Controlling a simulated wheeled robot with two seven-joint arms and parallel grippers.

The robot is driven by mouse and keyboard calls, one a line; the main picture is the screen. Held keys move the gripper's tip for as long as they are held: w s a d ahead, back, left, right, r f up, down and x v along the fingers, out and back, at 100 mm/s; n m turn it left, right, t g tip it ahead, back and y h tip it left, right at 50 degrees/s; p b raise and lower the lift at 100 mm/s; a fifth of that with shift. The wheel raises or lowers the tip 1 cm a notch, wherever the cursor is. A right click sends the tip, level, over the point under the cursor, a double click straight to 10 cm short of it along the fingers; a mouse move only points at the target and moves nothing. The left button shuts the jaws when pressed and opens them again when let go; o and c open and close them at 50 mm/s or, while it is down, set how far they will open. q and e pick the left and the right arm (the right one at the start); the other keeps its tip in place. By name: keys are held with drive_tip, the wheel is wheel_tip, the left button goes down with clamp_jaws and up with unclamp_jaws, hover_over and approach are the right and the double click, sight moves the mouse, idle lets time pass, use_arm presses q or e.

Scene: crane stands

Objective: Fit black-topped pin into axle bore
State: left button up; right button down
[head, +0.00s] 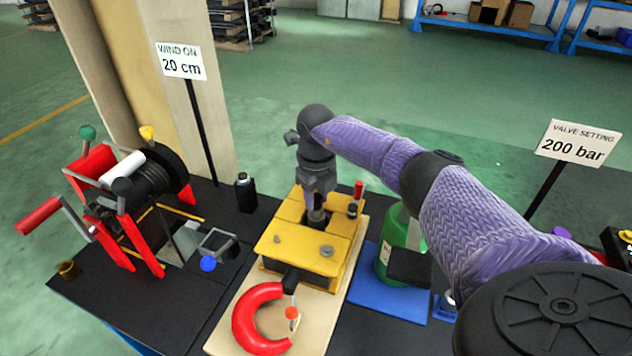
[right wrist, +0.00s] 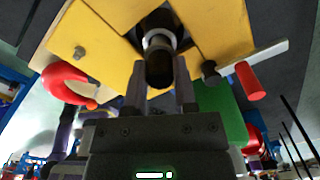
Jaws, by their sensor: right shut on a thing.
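The black-topped pin (right wrist: 160,72) is a dark cylinder with a pale metal band below its top. It stands upright at an opening in the yellow block (head: 274,247). My right gripper (head: 318,207) points down over the block and is shut on the pin. In the right wrist view its two fingers (right wrist: 160,92) flank the black top. The pin's lower end and the axle bore are hidden, so I cannot tell how deep it sits. My left gripper is not in view.
A red hook (head: 247,318) lies on the pale board in front of the block. A red-handled piece (head: 357,190) stands at the block's far right corner. A red winch (head: 115,200) stands left, and a green container (head: 385,262) on a blue mat right.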

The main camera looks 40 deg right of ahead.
drive_tip(key=shift+f+b, duration=0.6)
drive_tip(key=shift+f, duration=0.4)
drive_tip(key=shift+c, duration=1.7)
unclamp_jaws()
drive_tip(key=shift+r, duration=0.15)
drive_tip(key=shift+r+p, duration=0.3)
drive_tip(key=shift+p, duration=0.05)
wheel_tip(320, 180, up, 4)
drive_tip(key=p, duration=0.3)
drive_tip(key=shift+r+p, duration=0.2)
drive_tip(key=shift+p, duration=0.1)
drive_tip(key=shift+f, duration=0.1)
